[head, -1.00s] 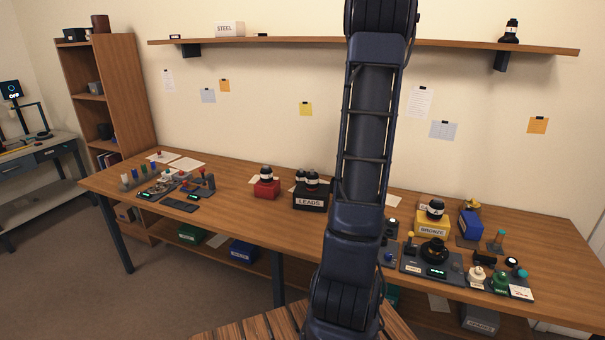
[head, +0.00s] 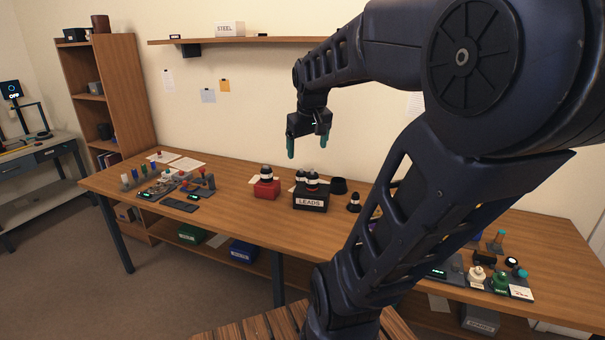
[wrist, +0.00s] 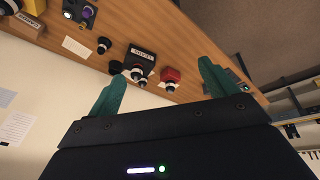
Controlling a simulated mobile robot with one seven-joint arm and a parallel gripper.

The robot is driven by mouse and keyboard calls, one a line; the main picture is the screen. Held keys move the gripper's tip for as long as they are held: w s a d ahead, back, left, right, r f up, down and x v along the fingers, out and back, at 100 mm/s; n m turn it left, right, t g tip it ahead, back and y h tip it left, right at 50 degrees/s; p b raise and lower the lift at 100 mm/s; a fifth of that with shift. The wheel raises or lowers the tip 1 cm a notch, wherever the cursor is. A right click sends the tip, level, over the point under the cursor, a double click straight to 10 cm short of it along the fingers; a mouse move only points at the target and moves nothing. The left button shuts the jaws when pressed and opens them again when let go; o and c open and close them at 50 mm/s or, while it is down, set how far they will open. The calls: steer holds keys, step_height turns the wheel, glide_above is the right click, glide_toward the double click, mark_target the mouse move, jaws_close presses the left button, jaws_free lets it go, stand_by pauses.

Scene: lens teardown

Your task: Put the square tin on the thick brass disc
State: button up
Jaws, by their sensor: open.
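I cannot make out a square tin or a thick brass disc for certain in either view. My arm hides much of the right part of the bench in the head view. My gripper (head: 307,148) is open and empty, fingers pointing down, in the air above the middle of the bench. In the wrist view its two green fingers (wrist: 160,75) stand wide apart with nothing between them.
On the bench (head: 240,215) are a red box (head: 267,190), a black LEADS box (head: 310,203), a black cylinder (head: 338,186) and a dark cone-like part (head: 354,203). Several small parts crowd both ends. A wall shelf (head: 270,41) runs behind. The front middle-left is bare.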

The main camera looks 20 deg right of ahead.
steer(key=s+a+f+m+y, duration=0.1)
steer(key=s+a+f, duration=0.3)
steer(key=s, duration=0.4)
steer(key=shift+a+t, duration=0.4)
steer(key=shift+a, duration=0.05)
steer(key=shift+f, duration=0.1)
stand_by(0.6)
